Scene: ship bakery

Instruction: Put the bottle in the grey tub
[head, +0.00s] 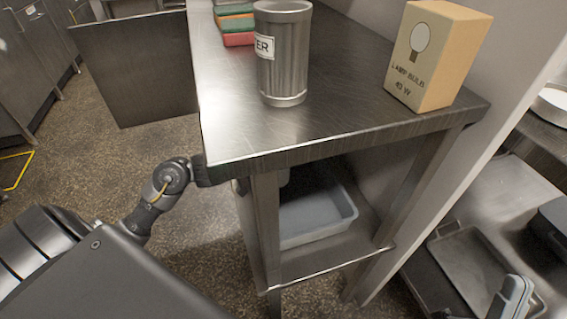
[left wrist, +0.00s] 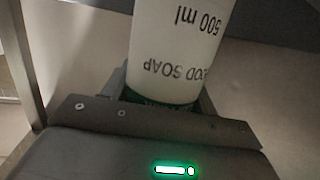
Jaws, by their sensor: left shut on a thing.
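The bottle (left wrist: 178,45) is pale with dark print, "500 ml" and a word ending in "SOAP", upside down in the left wrist view. My left gripper (left wrist: 163,92) is shut on it near a dark green band. In the head view my left arm reaches to the table's left side, and its gripper is hidden under the tabletop. The grey tub (head: 322,228) stands on the lower shelf, partly hidden by the tabletop and a leg; what I see of its inside is empty. My right gripper (head: 512,296) is at the bottom right, its fingers unclear.
The steel tabletop (head: 235,125) overhangs the shelf (head: 325,263), and a front leg (head: 267,230) stands left of the tub. On top are a ribbed metal canister (head: 283,60), a light-bulb box (head: 436,58) and stacked sponges (head: 236,24). A tray (head: 470,265) lies at right.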

